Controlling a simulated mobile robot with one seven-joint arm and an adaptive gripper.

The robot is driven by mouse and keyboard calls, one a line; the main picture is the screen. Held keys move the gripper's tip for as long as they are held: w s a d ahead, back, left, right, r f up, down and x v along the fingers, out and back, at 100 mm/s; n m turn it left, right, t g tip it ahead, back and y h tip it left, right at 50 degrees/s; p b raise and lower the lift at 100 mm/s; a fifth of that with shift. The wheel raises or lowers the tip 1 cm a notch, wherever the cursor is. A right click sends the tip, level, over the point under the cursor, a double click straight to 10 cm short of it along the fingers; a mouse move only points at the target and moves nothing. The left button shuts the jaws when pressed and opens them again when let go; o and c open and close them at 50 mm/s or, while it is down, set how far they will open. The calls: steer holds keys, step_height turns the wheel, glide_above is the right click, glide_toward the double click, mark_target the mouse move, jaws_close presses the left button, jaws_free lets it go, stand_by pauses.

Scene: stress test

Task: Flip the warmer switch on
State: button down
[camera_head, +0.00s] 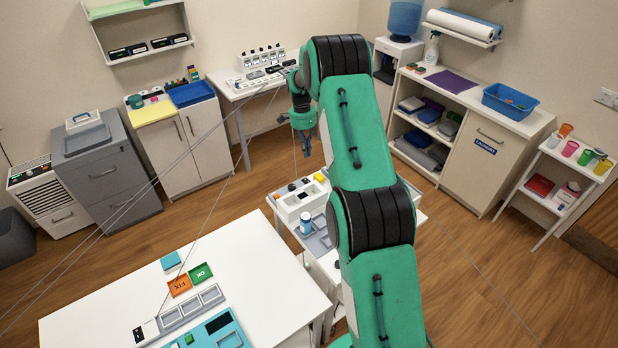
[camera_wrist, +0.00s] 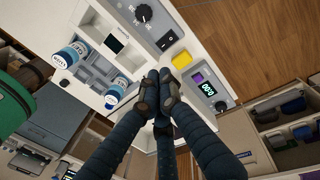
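A grey panel (camera_wrist: 152,22) at the top of the wrist view carries a black dial (camera_wrist: 143,13) and a black rocker switch (camera_wrist: 168,41). This looks like the warmer's switch; which side is pressed is too small to tell. My gripper (camera_wrist: 161,78) has its dark fingers drawn together, with nothing visible between them. Its tips appear just below the switch in the picture, apart from it as far as I can see. In the head view, my gripper (camera_head: 307,140) hangs above and behind the white station (camera_head: 291,207); the switch cannot be made out there.
Two white-and-blue jars (camera_wrist: 69,55) (camera_wrist: 117,91) stand on the left. A white table (camera_head: 240,262) is at the front left. Wood floor surrounds the station.

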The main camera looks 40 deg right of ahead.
mark_target(307, 181)
steer(key=shift+f, duration=0.15)
steer(key=f, duration=0.4)
steer(key=s+f, duration=0.1)
steer(key=f, duration=0.4)
steer(key=s+f+p, duration=0.1)
steer(key=f, duration=0.3)
steer(key=shift+f, duration=0.3)
steer(key=shift+f, duration=0.15)
